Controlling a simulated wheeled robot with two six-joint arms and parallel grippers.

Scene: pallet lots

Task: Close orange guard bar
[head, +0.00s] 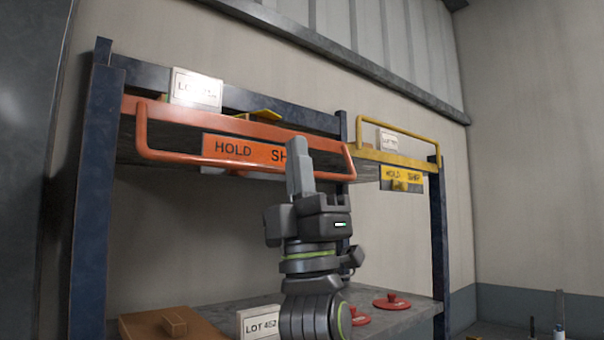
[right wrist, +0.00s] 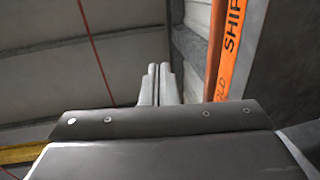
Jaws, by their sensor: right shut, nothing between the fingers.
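The orange guard bar (head: 141,128) is a U-shaped tube on the front of the upper shelf at left. Its long side hangs below the orange rail, in front of the shelf edge. An orange HOLD SHIP plate (head: 232,149) sits within it. My right gripper (head: 296,150) is shut and empty, pointing up in front of the bar's right part and hiding some of the plate's lettering. In the right wrist view the shut fingers (right wrist: 156,82) are left of the orange tube (right wrist: 214,50), with a visible gap. Whether they touch it in depth is unclear. My left gripper is not in view.
A yellow guard bar (head: 400,124) stands raised on the right bay, above its yellow plate (head: 402,178). A white lot card (head: 197,88) is above the orange rail. The lower shelf holds a brown box (head: 150,325), a LOT card (head: 258,322) and red discs (head: 392,301).

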